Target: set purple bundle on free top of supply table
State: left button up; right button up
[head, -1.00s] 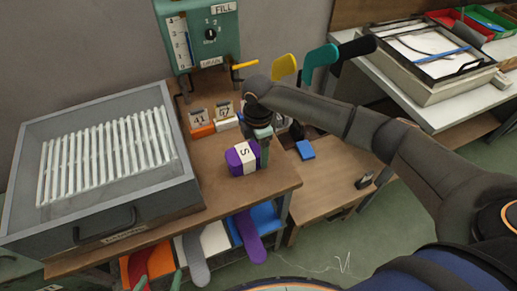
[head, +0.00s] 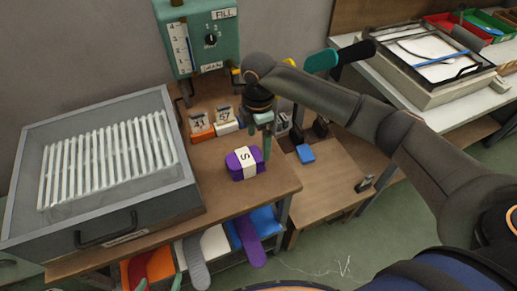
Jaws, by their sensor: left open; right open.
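The purple bundle (head: 236,173), with a white band marked S, lies on the brown wooden top of the supply table (head: 225,195), right of the grey tray and near the table's right end. My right gripper (head: 260,137) is open and empty, just behind and above the bundle. A small gap seems to show between its fingers and the bundle. Part of the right gripper is hidden by its own wrist. My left gripper (head: 159,283) shows only its green fingertips at the bottom edge, open and apart from the bundle.
The grey tray with white slats (head: 105,160) fills the table's left side. The teal FILL box (head: 205,40) stands behind, with orange (head: 202,134) and white (head: 227,128) numbered blocks before it. Coloured bins with socks hang below the front edge. A blue block (head: 305,153) lies to the right.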

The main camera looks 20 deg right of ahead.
notch_tip(320, 180, up, 6)
jog(key=shift+f, duration=0.15)
